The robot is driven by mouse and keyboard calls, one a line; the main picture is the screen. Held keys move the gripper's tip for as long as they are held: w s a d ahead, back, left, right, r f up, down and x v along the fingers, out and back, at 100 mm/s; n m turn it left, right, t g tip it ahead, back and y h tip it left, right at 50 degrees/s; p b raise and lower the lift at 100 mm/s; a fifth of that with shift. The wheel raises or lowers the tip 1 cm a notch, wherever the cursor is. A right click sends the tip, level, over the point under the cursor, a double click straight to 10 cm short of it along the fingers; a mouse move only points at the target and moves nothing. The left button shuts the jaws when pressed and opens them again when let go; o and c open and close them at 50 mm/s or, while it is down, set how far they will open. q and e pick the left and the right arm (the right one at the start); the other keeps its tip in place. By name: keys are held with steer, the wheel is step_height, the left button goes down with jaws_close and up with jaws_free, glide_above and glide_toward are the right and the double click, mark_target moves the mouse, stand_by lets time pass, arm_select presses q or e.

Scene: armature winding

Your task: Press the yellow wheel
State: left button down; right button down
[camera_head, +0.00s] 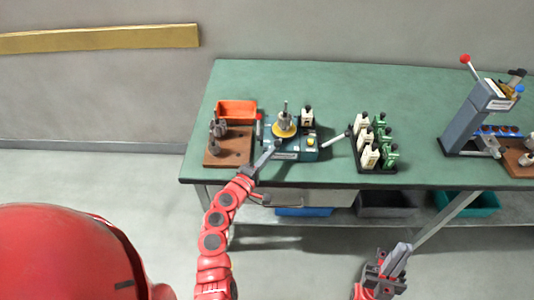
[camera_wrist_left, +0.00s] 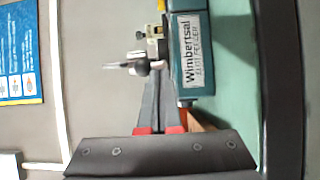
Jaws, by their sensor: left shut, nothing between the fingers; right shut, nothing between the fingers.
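The yellow wheel (camera_head: 284,122) sits on top of a teal winding machine (camera_head: 310,154) on the green bench, with a metal armature standing upright on it. My left gripper (camera_head: 272,149) is shut and empty at the machine's front left corner, in front of the wheel and apart from it. In the left wrist view, the fingers (camera_wrist_left: 160,72) are together beside the machine's labelled face (camera_wrist_left: 196,62). The wheel cannot be made out there. My right gripper (camera_head: 402,252) is shut and empty, low in front of the bench.
An orange bin (camera_head: 236,109) and a brown wooden board (camera_head: 228,153) with metal parts stand left of the machine. A grey press (camera_head: 474,118) stands at the far right. Bench (camera_head: 430,95) has free room behind the bottles.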

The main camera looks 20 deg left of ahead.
arm_select(q)
steer(key=shift+d+n+y, duration=0.5)
steer(key=shift+d+y, duration=0.05)
steer(key=shift+y, duration=0.15)
steer(key=shift+d+n+t+y, duration=0.3)
steer(key=shift+d+n+y, duration=0.5)
steer(key=shift+d+y, duration=0.4)
steer(key=shift+w+d+n+y+b, duration=0.15)
steer(key=shift+d+n+y+b, duration=0.3)
steer(key=shift+y, duration=0.55)
steer(key=shift+w+d+n+y+b, duration=0.1)
steer(key=shift+d+n+y+b, duration=0.15)
steer(key=shift+d+n+y, duration=0.5)
steer(key=shift+a+y, duration=0.1)
steer(key=shift+y, duration=0.45)
steer(key=shift+w+d+r+n+y+b, duration=0.1)
steer(key=shift+w+d+n+y+b, duration=0.15)
steer(key=shift+n+y, duration=0.2)
